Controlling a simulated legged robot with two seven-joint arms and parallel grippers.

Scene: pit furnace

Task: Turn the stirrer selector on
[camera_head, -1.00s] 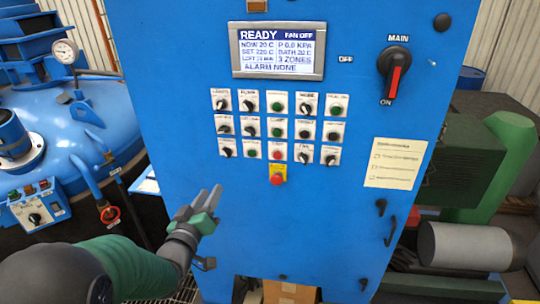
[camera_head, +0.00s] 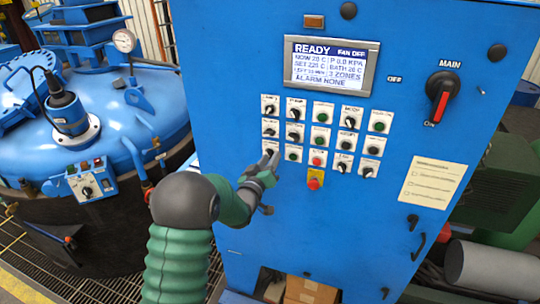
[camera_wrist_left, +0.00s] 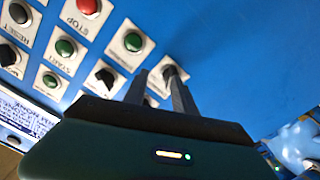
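The control panel carries rows of small selectors and buttons with white label plates; the labels are too small to read in the head view, so I cannot tell which is the stirrer selector. My left gripper (camera_head: 270,160) is at the panel's lower left, over the bottom row's leftmost plate. In the left wrist view my left gripper (camera_wrist_left: 158,72) has its fingers apart, with a black selector knob (camera_wrist_left: 170,74) at the right fingertip. I cannot tell whether they touch. Another black selector (camera_wrist_left: 105,76) is left of the fingers. My right gripper is out of view.
A green button (camera_head: 293,153) and the red STOP button (camera_head: 317,158) lie right of the gripper. A red emergency button (camera_head: 314,183) on yellow sits below. The display (camera_head: 330,65) reads READY and FAN OFF. The MAIN switch (camera_head: 441,95) is far right.

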